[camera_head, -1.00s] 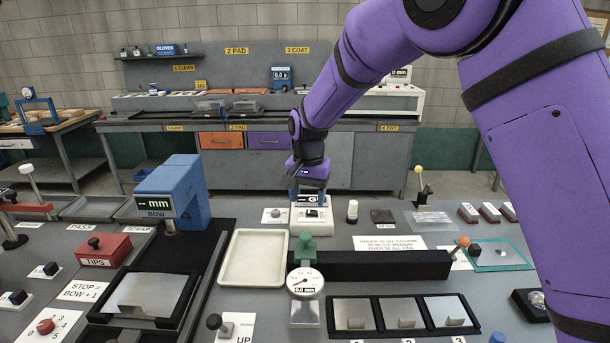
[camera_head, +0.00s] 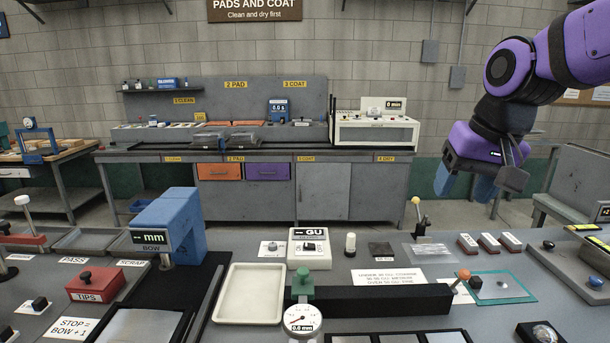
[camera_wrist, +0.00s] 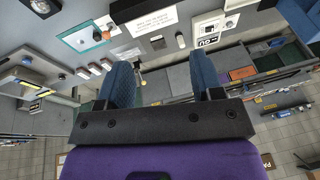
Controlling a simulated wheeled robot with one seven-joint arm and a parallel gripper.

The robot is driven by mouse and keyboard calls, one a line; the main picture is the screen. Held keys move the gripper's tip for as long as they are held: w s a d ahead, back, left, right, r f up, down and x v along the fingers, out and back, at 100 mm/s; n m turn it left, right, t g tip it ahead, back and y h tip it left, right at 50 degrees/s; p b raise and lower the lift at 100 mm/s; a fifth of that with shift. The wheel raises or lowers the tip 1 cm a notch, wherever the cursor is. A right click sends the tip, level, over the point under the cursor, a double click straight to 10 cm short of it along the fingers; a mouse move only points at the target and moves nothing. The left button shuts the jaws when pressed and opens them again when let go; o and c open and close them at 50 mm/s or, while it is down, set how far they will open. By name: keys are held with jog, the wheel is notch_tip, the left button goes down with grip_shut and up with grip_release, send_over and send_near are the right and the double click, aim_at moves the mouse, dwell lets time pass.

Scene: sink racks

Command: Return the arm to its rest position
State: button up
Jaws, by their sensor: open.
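My purple arm is folded up at the right of the head view. My gripper (camera_head: 462,188) hangs at its end above the right side of the bench, clear of everything on it. Its two blue fingers are apart and nothing is between them. In the wrist view the fingers of my gripper (camera_wrist: 164,88) also stand apart with a gap between them. The bench, tilted in that view, lies beyond the fingers.
The grey bench holds a white GU meter (camera_head: 310,250), an empty cream tray (camera_head: 250,293), a blue BOW gauge (camera_head: 172,225), a red TIPS box (camera_head: 95,284) and a dial gauge (camera_head: 303,318). A lever with a yellow knob (camera_head: 416,201) stands below my gripper. A back counter (camera_head: 330,155) runs behind.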

jog(key=s+d+t, duration=0.1)
jog(key=s+d, duration=0.2)
jog(key=s, duration=0.4)
jog(key=s+d+f+n+t+h, duration=0.1)
jog(key=s+d, duration=0.1)
jog(key=s, duration=0.5)
jog(key=shift+s+d+f, duration=0.2)
jog(key=shift+s+d, duration=0.15)
jog(key=shift+d, duration=0.05)
